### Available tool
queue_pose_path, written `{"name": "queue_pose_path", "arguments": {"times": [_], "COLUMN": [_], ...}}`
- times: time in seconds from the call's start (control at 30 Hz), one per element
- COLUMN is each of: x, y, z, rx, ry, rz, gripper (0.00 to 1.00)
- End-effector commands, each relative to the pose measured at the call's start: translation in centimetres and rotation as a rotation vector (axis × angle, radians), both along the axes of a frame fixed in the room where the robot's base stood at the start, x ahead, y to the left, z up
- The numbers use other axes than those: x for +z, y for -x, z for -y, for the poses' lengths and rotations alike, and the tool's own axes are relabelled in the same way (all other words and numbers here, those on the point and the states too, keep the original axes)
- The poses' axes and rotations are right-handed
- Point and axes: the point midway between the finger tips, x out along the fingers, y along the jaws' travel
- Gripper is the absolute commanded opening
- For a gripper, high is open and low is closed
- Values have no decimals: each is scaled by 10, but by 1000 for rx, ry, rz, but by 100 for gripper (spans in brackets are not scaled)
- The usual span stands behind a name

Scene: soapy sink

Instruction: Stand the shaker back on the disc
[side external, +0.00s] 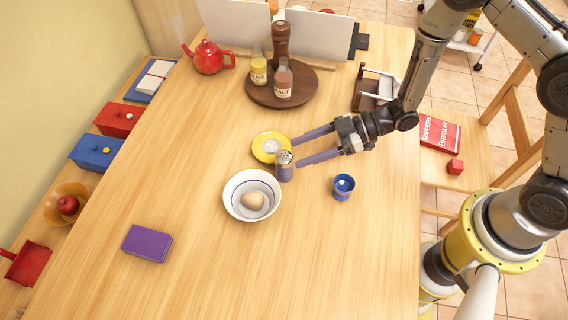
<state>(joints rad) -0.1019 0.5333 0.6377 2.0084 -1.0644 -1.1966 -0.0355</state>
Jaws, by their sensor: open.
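A small shaker (285,172) with a silvery top and greyish-purple body stands, apparently upright, on the wooden table. A yellow disc (258,154), with a whitish patch in its middle, lies just behind and left of it. A larger round wooden board (262,98) lies farther back, holding a yellow-labelled bottle, a salt bottle and a tall brown mill. My gripper (295,153) reaches in from the right with its two purple fingers spread. The lower fingertip is close to the shaker's right side; I cannot tell whether they touch. The upper fingertip is by the disc's right edge.
A white bowl (229,199) with an egg (253,200) sits close to the shaker's front left. A blue cup (343,187) stands to the right. A purple box (147,243) lies front left, and a red teapot (208,58) back left. The table's front is clear.

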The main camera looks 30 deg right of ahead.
Motion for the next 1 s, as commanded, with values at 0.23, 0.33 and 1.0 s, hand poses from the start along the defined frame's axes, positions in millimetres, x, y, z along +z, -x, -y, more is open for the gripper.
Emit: {"name": "queue_pose_path", "arguments": {"times": [0.23,0.33,1.0], "x": [-13,-20,-25], "y": [-8,-14,-20], "z": [-20,-31,-44], "rx": [3,2,-1], "ry": [0,0,1], "rz": [-1,0,0], "gripper": [61,61,14]}}
